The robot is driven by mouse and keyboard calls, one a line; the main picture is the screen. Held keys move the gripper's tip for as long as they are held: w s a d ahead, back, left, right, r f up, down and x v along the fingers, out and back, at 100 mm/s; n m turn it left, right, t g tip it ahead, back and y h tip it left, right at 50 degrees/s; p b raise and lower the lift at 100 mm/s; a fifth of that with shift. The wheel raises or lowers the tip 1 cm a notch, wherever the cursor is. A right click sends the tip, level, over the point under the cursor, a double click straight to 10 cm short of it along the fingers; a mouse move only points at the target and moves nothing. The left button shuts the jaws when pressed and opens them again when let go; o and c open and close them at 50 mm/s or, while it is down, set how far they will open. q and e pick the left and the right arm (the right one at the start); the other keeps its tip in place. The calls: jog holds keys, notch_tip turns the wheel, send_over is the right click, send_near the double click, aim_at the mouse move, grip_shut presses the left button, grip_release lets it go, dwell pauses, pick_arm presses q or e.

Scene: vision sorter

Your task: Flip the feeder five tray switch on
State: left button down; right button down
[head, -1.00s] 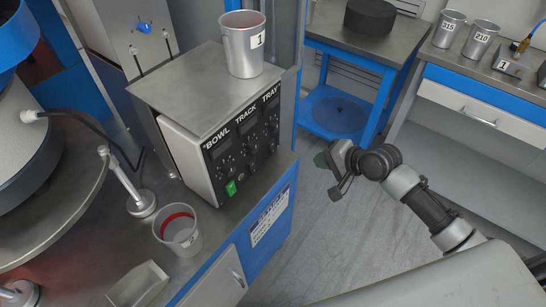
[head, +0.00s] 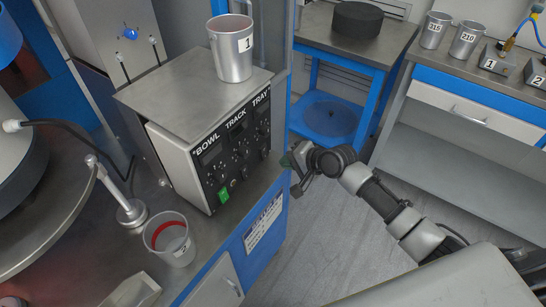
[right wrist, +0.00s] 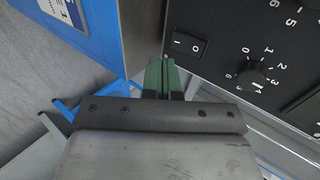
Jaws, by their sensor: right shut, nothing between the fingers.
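The feeder control box (head: 205,165) stands on the steel bench, its black panel labelled BOWL, TRACK and TRAY. The TRAY column (head: 263,130) is at the panel's right end; its lower switch is too small to read in the head view. A green lit switch (head: 223,195) shows under BOWL. In the right wrist view a black, unlit rocker switch (right wrist: 187,43), marked I and O, sits beside a numbered dial (right wrist: 248,78). My right gripper (head: 290,161) is just right of the box. Its green fingers (right wrist: 164,74) are shut and empty, apart from the switch. My left gripper is not in view.
A metal cup marked 1 (head: 231,55) stands on the box. A cup marked 2 (head: 170,245) is on the bench in front. A blue-framed cart (head: 372,85) and a side bench with cups (head: 467,40) stand behind. Floor right of the blue cabinet is clear.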

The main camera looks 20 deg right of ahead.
aim_at(265, 153)
jog(key=shift+w+a+f, duration=0.3)
jog(key=shift+w+a, duration=0.45)
jog(key=shift+w, duration=0.25)
jog(key=shift+w+a+f, duration=0.3)
jog(key=shift+w+a, duration=0.45)
jog(key=shift+w, duration=0.2)
jog(key=shift+f+b, duration=0.15)
jog(key=shift+b, duration=0.15)
jog(key=shift+w+a, duration=0.1)
jog(key=shift+r, duration=0.2)
jog(key=shift+r+p, duration=0.8)
jog(key=shift+p, duration=0.2)
